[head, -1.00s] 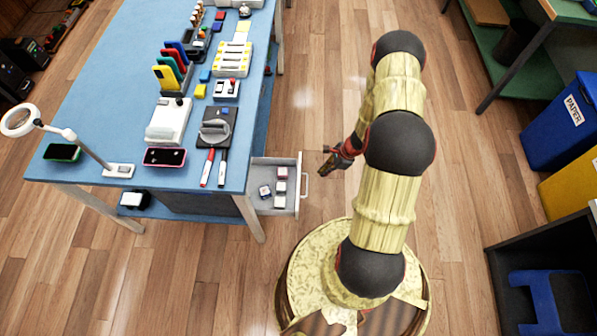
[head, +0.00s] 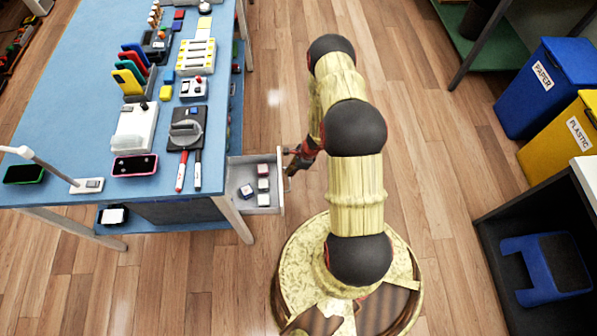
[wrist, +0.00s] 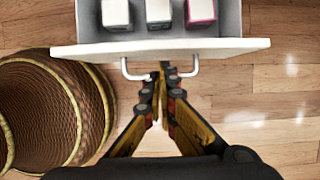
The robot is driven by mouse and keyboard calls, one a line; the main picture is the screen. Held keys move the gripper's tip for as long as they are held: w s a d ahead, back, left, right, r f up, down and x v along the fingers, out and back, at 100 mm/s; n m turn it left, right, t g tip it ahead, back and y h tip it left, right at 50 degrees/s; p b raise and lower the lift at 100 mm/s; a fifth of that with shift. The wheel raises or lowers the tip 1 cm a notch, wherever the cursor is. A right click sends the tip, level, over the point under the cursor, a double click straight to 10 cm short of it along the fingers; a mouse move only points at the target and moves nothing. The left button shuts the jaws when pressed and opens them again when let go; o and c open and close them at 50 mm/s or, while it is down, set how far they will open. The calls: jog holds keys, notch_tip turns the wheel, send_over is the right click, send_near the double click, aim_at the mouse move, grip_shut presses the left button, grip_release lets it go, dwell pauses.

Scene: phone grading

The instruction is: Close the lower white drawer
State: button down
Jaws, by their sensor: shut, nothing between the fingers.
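The lower white drawer (head: 236,193) is pulled out from under the right side of the blue table, with several small boxes inside. Its white front panel (wrist: 160,47) and bar handle (wrist: 125,68) show in the wrist view. My gripper (wrist: 163,74) is shut and empty, its fingertips at the middle of the handle. Whether they touch the handle or panel I cannot tell. In the head view my gripper (head: 289,171) is just right of the drawer front.
The blue table (head: 75,110) carries phones, pens and stands. A table leg (head: 233,218) stands beside the drawer. A blue paper bin (head: 548,85), a yellow plastic bin (head: 560,150) and a black shelf are at the right. Wooden floor behind my arm is clear.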

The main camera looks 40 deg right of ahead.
jog(key=shift+w+a, duration=0.25)
jog(key=shift+a, duration=0.1)
jog(key=shift+a, duration=0.1)
jog(key=w+a+b, duration=0.1)
jog(key=w+a, duration=0.5)
jog(key=a, duration=0.2)
jog(key=w+a+b, duration=0.1)
jog(key=w+a, duration=0.5)
jog(key=a, duration=0.3)
jog(key=shift+a+b, duration=0.3)
jog(key=shift+b, duration=0.1)
